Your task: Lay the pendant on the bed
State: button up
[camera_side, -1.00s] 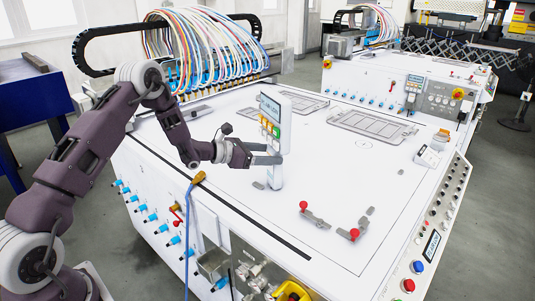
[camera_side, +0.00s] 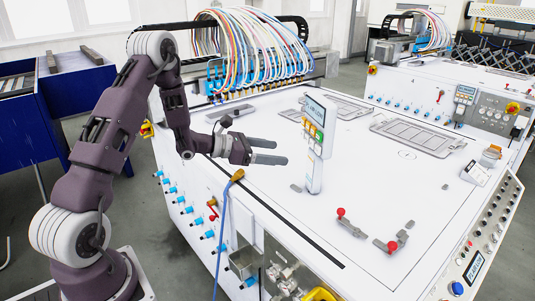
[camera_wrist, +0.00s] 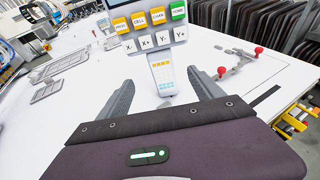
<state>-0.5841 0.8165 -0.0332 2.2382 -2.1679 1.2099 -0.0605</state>
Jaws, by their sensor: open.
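The pendant (camera_side: 318,128) is white and tall, with a screen at the top and orange, yellow and green buttons. It is upright over the white bed (camera_side: 365,180), and its lower end appears to rest on the surface. My gripper (camera_side: 280,152) is open and empty, to the left of the pendant and apart from it. In the wrist view the pendant (camera_wrist: 160,75) is beyond my fingertips, with its narrow keypad handle in line with the gap between them. The wrist view cuts off the top of its screen.
Two red-knobbed clamps (camera_side: 352,225) sit on the bed to the right of the pendant. Flat grey frames (camera_side: 418,137) lie farther back. A blue cable (camera_side: 220,230) hangs at the bed's near left edge. Colored hoses (camera_side: 255,45) arch behind.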

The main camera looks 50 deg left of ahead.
jog(key=s+d+r+m+g+h, duration=0.3)
jog(key=s+d+r+m, duration=0.3)
jog(key=d, duration=0.4)
jog(key=s+d+r+m+g+h, duration=0.35)
jog(key=d+r+m, duration=0.35)
jog(key=d, duration=0.3)
jog(key=s+d+r+m+g+y, duration=0.1)
jog(key=s+d+m+g+y, duration=0.15)
jog(key=s+m, duration=0.45)
jog(key=s+d+r+m+g+y, duration=0.1)
jog(key=s+d+m+g+y, duration=0.2)
jog(key=s, duration=0.6)
jog(key=s+a+f+m+t+y, duration=0.1)
jog(key=s+a+m+t+y, duration=0.3)
jog(key=s+a+m+y, duration=0.2)
jog(key=s+a+m, duration=0.2)
jog(key=s, duration=0.1)
jog(key=shift+a+f+m+y, duration=0.3)
jog(key=shift+a+y, duration=0.1)
